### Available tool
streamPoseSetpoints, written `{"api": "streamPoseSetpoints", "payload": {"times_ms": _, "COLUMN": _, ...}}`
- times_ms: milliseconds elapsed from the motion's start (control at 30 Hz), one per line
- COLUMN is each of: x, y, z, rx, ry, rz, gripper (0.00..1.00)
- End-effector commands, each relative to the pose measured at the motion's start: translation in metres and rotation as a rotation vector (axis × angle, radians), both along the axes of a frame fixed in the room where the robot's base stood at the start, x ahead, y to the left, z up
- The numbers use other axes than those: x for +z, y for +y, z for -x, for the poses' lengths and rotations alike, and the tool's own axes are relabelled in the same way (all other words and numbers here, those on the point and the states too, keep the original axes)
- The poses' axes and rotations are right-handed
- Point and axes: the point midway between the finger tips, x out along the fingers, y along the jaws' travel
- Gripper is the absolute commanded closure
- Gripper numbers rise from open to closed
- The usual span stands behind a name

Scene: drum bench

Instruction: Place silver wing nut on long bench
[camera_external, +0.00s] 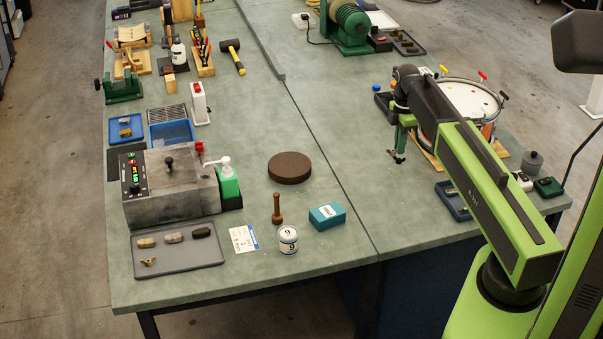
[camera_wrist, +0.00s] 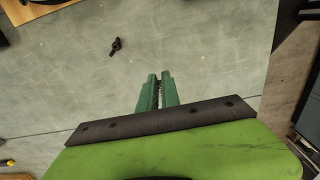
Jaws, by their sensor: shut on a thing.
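My gripper (camera_external: 402,143) hangs fingers down over the right-hand bench (camera_external: 345,130), left of the drum. In the wrist view its green fingers (camera_wrist: 161,82) are nearly together. A thin greyish strip shows between them; it fits the silver wing nut, but the fingers hide its shape. A dark wing-shaped piece (camera_wrist: 115,46) lies on the bench ahead and left of the fingertips in the wrist view. A brass-coloured wing nut (camera_external: 148,262) lies on a grey tray (camera_external: 190,259) at the front left. I cannot tell the height of the fingertips above the bench.
An orange drum (camera_external: 488,132) on wooden supports stands right of my gripper, with a blue tray (camera_external: 447,200) in front. A brown disc (camera_external: 289,167), teal box (camera_external: 327,216) and white can (camera_external: 288,240) stand further left. The bench between disc and gripper is clear.

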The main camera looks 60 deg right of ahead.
Motion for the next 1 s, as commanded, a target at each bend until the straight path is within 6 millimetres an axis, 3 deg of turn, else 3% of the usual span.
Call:
{"api": "streamPoseSetpoints", "payload": {"times_ms": 133, "x": -0.018, "y": 0.006, "z": -0.02, "rx": 0.003, "ry": 0.0, "rz": 0.0, "gripper": 1.0}}
{"api": "streamPoseSetpoints", "payload": {"times_ms": 300, "x": -0.048, "y": 0.021, "z": -0.064, "rx": 0.004, "ry": 0.0, "rz": 0.0, "gripper": 1.0}}
{"api": "streamPoseSetpoints", "payload": {"times_ms": 500, "x": -0.069, "y": 0.036, "z": -0.103, "rx": 0.002, "ry": 0.0, "rz": 0.0, "gripper": 1.0}}
{"api": "streamPoseSetpoints", "payload": {"times_ms": 767, "x": -0.072, "y": 0.041, "z": -0.111, "rx": -0.001, "ry": 0.0, "rz": 0.0, "gripper": 1.0}}
{"api": "streamPoseSetpoints", "payload": {"times_ms": 1000, "x": -0.111, "y": 0.041, "z": -0.11, "rx": -0.001, "ry": 0.0, "rz": 0.0, "gripper": 1.0}}
